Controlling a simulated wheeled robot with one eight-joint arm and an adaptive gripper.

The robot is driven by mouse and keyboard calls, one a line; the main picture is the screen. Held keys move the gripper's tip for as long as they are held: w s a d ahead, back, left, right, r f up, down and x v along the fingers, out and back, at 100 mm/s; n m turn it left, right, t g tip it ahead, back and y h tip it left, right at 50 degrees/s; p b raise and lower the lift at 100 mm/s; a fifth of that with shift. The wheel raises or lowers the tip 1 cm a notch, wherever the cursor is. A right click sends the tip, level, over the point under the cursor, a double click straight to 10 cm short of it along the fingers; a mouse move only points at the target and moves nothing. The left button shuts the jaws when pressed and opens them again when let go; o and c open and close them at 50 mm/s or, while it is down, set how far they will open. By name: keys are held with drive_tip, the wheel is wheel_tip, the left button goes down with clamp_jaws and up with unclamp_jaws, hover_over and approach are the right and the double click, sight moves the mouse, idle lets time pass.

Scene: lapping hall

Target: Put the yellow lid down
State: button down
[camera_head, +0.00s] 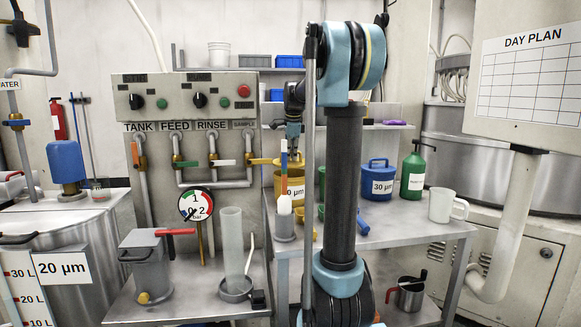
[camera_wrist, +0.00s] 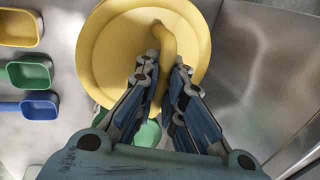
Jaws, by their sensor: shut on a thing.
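The yellow lid (camera_wrist: 105,50) is a round disc with a raised rim and a curved handle (camera_wrist: 168,48). It fills the upper middle of the wrist view. My gripper (camera_wrist: 163,72) is shut on this handle, one finger on each side. In the head view the lid (camera_head: 262,161) shows edge-on left of my arm, under my gripper (camera_head: 292,150), partly hidden by a banded stick. I cannot tell how high the lid is above the bench.
Yellow (camera_wrist: 20,28), green (camera_wrist: 30,73) and blue (camera_wrist: 40,107) scoops lie left of the lid. A blue 30 µm can (camera_head: 378,170), green bottle (camera_head: 413,172) and white mug (camera_head: 440,206) stand on the bench. The bench's front right (camera_head: 425,232) is clear.

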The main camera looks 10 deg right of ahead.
sight(291, 161)
drive_tip(key=shift+f, duration=2.05)
drive_tip(key=c, duration=1.7)
unclamp_jaws()
drive_tip(key=v, duration=1.2)
